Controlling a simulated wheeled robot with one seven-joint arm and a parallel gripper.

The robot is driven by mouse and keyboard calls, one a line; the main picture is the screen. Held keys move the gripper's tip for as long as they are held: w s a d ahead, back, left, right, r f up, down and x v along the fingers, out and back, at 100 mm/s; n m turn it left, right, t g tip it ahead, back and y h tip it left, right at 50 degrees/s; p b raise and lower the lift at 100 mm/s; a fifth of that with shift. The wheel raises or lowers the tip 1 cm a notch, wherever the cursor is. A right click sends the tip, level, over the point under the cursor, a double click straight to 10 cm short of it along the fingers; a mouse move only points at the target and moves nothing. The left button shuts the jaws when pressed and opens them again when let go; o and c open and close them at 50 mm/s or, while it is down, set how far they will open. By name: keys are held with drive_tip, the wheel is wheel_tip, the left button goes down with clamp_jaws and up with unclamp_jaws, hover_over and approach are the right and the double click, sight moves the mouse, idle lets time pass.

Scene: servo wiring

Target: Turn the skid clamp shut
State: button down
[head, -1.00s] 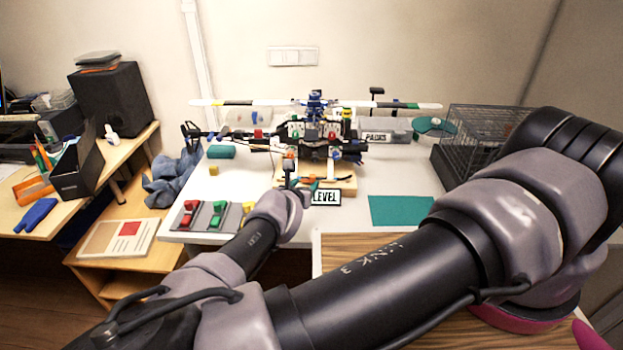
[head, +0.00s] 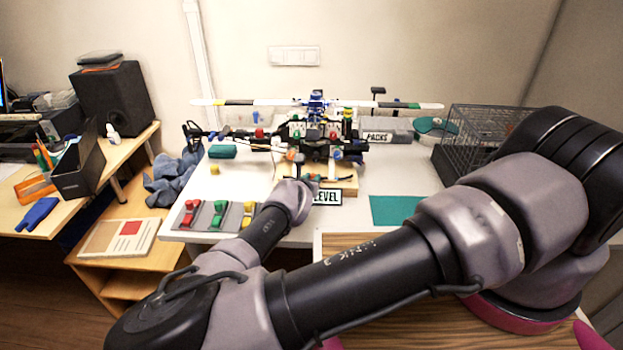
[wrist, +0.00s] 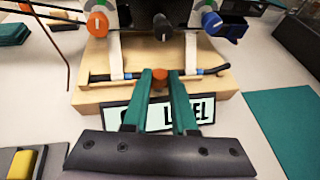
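The helicopter (head: 316,128) stands on a wooden base (head: 345,188). In the wrist view its two white skid legs (wrist: 191,55) come down to a black skid bar (wrist: 110,76) on the wooden base (wrist: 85,97). A small orange-red knob (wrist: 160,78), which looks like the skid clamp, stands at the middle of the base. My gripper's teal fingers (wrist: 161,74) are on either side of this knob. I cannot tell whether they touch it. In the head view my wrist hides most of the gripper and the knob.
The LEVEL sign (wrist: 200,112) lies under and beside my fingers. An orange knob (wrist: 97,23), a dark knob (wrist: 162,27) and a blue knob (wrist: 212,22) hang above. Red, green and yellow blocks (head: 218,214) sit front left. A teal mat (head: 395,210) lies right.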

drive_tip(key=shift+a+m+h, duration=0.1)
drive_tip(key=shift+m+h, duration=0.2)
drive_tip(key=m+g+h, duration=0.1)
drive_tip(key=m+h, duration=0.2)
drive_tip(key=shift+w+a+m+g+h, duration=0.2)
drive_tip(key=shift+a+m+g+h, duration=0.1)
drive_tip(key=shift+a+g, duration=0.1)
drive_tip(key=m+g+h, duration=0.2)
drive_tip(key=m+h, duration=0.1)
drive_tip(key=shift+w+a+g, duration=0.2)
drive_tip(key=shift+w+g, duration=0.05)
drive_tip(key=shift+g, duration=0.15)
drive_tip(key=m+g+h, duration=0.1)
drive_tip(key=m+g, duration=0.1)
drive_tip(key=m+g+h, duration=0.1)
drive_tip(key=m+g, duration=0.1)
drive_tip(key=shift+w+a+m+h, duration=0.15)
drive_tip(key=shift+w+m+h, duration=0.15)
drive_tip(key=shift+w+m, duration=0.1)
drive_tip(key=shift+w+m+g+h, duration=0.2)
drive_tip(key=shift+m+g+h, duration=0.1)
drive_tip(key=shift+m+g, duration=1.3)
drive_tip(key=shift+g, duration=0.5)
drive_tip(key=c, duration=0.7)
unclamp_jaws()
